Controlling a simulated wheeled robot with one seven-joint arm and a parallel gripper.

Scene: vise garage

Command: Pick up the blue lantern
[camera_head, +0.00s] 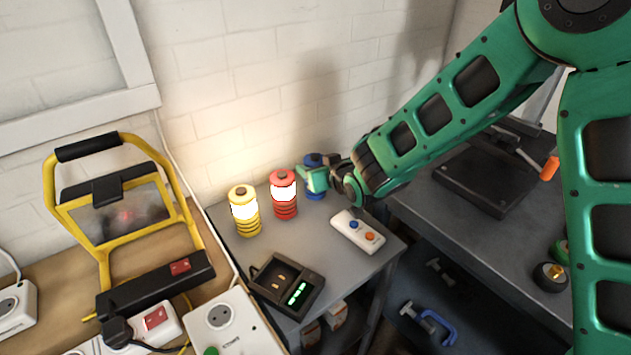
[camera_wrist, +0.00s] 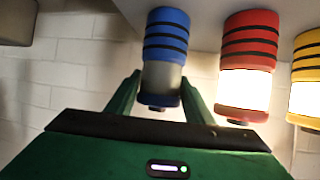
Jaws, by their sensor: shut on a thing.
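The blue lantern (camera_head: 314,160) stands upright at the back right of the small grey table, partly hidden behind my gripper in the head view. Its middle band looks grey and unlit. In the wrist view the blue lantern (camera_wrist: 165,50) is between the two green fingers of my gripper (camera_wrist: 160,92). In the wrist view, which is upside down, the lantern's blue ribbed base meets or nearly meets the tabletop.
A lit red lantern (camera_head: 284,207) stands close to the left of the blue one, and a lit yellow lantern (camera_head: 244,222) beyond it. A white two-button box (camera_head: 357,232) and a black charger (camera_head: 287,285) lie in front. The brick wall (camera_head: 235,80) is close behind.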

